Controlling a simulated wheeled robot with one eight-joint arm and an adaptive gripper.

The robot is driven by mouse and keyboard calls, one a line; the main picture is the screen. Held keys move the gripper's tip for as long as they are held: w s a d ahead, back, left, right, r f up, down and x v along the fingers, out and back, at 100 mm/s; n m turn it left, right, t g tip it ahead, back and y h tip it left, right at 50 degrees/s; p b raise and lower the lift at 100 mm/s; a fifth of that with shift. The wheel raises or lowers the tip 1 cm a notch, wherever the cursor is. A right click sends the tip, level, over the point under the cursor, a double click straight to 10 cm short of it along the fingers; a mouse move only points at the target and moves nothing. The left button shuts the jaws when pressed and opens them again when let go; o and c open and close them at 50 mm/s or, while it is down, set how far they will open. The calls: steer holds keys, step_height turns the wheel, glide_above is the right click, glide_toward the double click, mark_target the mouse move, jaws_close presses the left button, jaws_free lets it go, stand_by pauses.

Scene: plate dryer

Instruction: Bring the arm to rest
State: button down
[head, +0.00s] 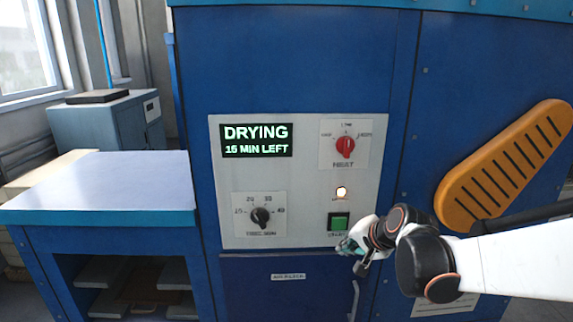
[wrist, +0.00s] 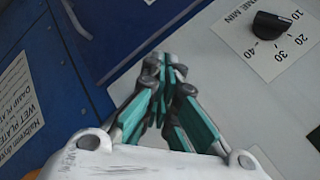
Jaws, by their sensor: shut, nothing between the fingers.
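My gripper (head: 350,246) is in front of the lower right part of the dryer's pale control panel (head: 300,205), just below and right of the green start button (head: 339,221). In the wrist view my gripper (wrist: 167,62) has its teal fingers together at the tips, with nothing between them. My white arm (head: 520,262) reaches in from the right edge of the head view. The display (head: 256,140) reads "DRYING 15 MIN LEFT". A lamp (head: 341,192) above the green button is lit.
The panel carries a red heat knob (head: 345,147) and a black time knob (head: 262,216), also in the wrist view (wrist: 283,27). An orange slotted guard (head: 510,165) is on the right. A blue-edged table (head: 105,185) stands left. A handle (head: 354,300) is below the panel.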

steer(key=s+r+n+h, duration=0.1)
steer(key=s+n, duration=0.3)
steer(key=s, duration=0.9)
steer(key=s+d+r+n+g+h, duration=0.1)
steer(key=s+n, duration=0.3)
steer(key=s, duration=0.9)
steer(key=shift+d+r+n+g+h, duration=0.3)
steer(key=shift+r+n+h, duration=0.1)
steer(key=shift+r+h, duration=0.25)
steer(key=shift+a, duration=0.1)
stand_by(4.5)
